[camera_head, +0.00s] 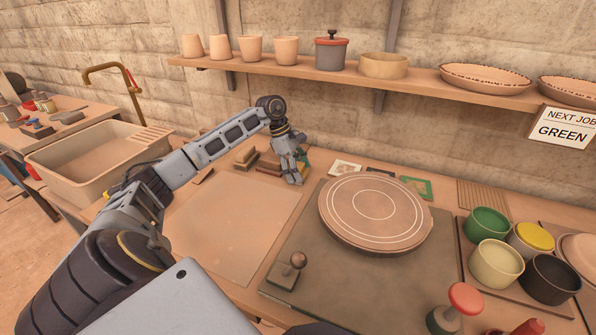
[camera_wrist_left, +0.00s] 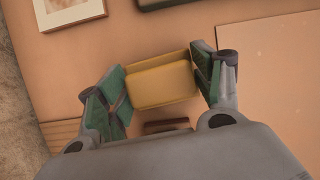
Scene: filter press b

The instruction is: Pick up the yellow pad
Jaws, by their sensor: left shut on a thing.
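The yellow pad (camera_wrist_left: 162,83) is a small block between the fingers of my left gripper (camera_wrist_left: 160,92) in the left wrist view. The left finger pads are green, and the gripper is shut on the pad from both sides. In the head view my left gripper (camera_head: 295,175) is at the back of the worktable, left of the round disc, and mostly hides the pad. I cannot tell whether the pad touches the table. My right gripper is not in view.
Brown blocks (camera_head: 268,165) lie left of my left gripper. Pots of colour (camera_head: 495,263) stand at right. A shelf (camera_head: 430,75) with cups runs above. A basin (camera_head: 95,160) is at left.

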